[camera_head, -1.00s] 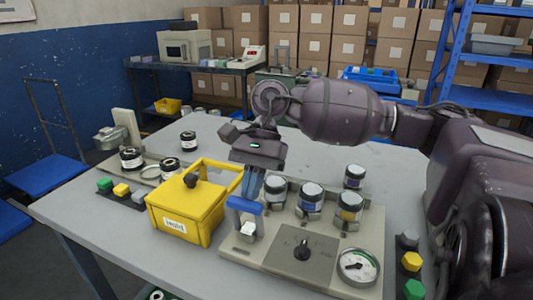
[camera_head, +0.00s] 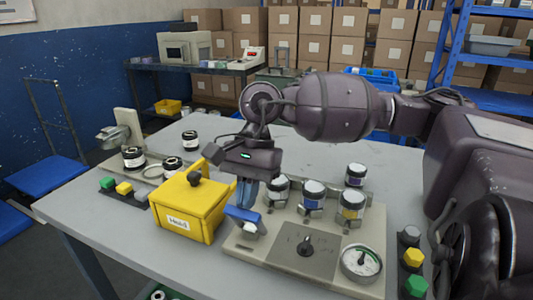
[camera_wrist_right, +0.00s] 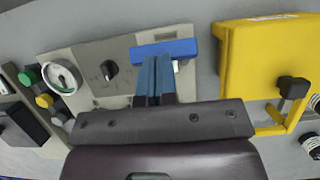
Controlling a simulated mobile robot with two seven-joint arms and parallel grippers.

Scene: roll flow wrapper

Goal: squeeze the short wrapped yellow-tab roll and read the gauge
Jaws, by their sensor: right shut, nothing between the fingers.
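The round gauge (camera_head: 361,262) is at the right front corner of the beige panel (camera_head: 285,254); its reading is too small to make out. It also shows in the wrist view (camera_wrist_right: 61,77). My right gripper (camera_head: 245,204) is shut and empty, pointing down at the blue bar (camera_head: 240,217) on the panel's left side. In the wrist view its fingertips overlap the bar (camera_wrist_right: 165,47); contact is unclear. A jar-like cylinder with a yellowish band (camera_head: 351,205) stands behind the gauge. I cannot identify the short yellow-tab roll. My left gripper is out of view.
A yellow box (camera_head: 187,215) stands just left of the panel. A dark knob (camera_head: 305,245) sits mid-panel, with several jar-like cylinders (camera_head: 313,193) behind. Coloured buttons (camera_head: 412,257) are at the right. The table behind the yellow box has free room.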

